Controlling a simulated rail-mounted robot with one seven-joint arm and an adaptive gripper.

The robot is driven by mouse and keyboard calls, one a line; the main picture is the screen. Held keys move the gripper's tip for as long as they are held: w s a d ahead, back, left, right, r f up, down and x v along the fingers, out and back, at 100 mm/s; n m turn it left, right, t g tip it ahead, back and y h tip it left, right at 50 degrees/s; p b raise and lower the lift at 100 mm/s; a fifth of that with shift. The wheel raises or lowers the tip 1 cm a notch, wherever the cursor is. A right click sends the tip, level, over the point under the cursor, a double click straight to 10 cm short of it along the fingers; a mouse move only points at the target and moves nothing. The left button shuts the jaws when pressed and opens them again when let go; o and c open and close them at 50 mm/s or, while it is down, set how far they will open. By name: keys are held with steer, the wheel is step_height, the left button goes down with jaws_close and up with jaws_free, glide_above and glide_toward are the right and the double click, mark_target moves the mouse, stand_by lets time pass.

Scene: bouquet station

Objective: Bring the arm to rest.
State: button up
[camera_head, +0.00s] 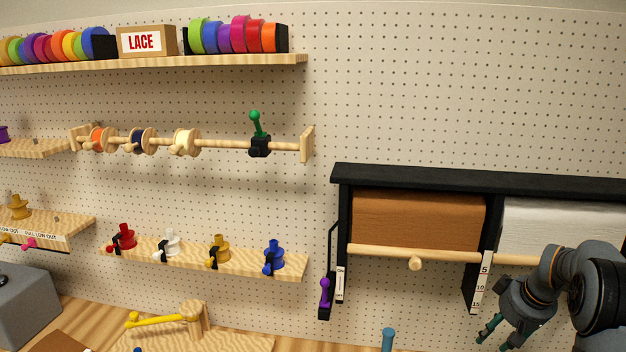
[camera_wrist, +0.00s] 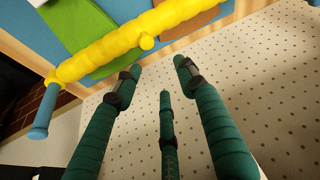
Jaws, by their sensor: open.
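My gripper (camera_head: 500,332) is at the lower right of the head view, below the right end of the paper-roll rack. Its green fingers point down and left, partly cut off by the frame's lower edge. In the wrist view its fingers (camera_wrist: 160,78) are spread apart with nothing between them. My arm comes in from the right edge of the head view, in front of the rack's lower right part.
A black rack (camera_head: 480,178) holds a brown roll (camera_head: 415,220) and a white roll (camera_head: 565,228). A wooden bar (camera_head: 450,256) runs across it. Shelves with spools hang at left. A blue-topped post (camera_head: 388,338) stands near the bottom. The upper right pegboard is bare.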

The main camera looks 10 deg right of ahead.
steer(key=b+v, duration=0.2)
steer(key=v, duration=0.9)
steer(key=a+f+n+g+y+b, duration=0.1)
steer(key=a+f+b, duration=0.6)
steer(key=a, duration=1)
steer(key=w+a+f+n+g+y+b, duration=0.1)
steer(key=a+f+n+b, duration=0.3)
steer(key=a, duration=1.3)
steer(key=w+a+f+n+g+y+b, duration=0.1)
steer(key=a+f+n+g+b, duration=0.1)
steer(key=a+f+b, duration=0.9)
steer(key=shift+a+f+n+y, duration=0.15)
steer(key=shift+a+f, duration=0.2)
steer(key=shift+a, duration=0.75)
steer(key=shift+a+f+n+y, duration=0.1)
steer(key=shift+a+f, duration=0.25)
steer(key=shift+a, duration=0.7)
steer(key=shift+a+f+n+y, duration=0.15)
steer(key=shift+a+f, duration=0.2)
steer(key=shift+a, duration=0.75)
steer(key=s+a+f+n+b, duration=0.1)
steer(key=s+a+f+b, duration=0.1)
steer(key=a, duration=0.4)
steer(key=s+a+f+n+g+b, duration=0.1)
steer(key=s+a+f+b, duration=0.1)
steer(key=s+a+f, duration=0.2)
steer(key=shift+s+a+f+g+h, duration=0.25)
steer(key=shift+s+a, duration=0.35)
steer(key=shift+a, duration=0.95)
steer(key=shift+f, duration=0.1)
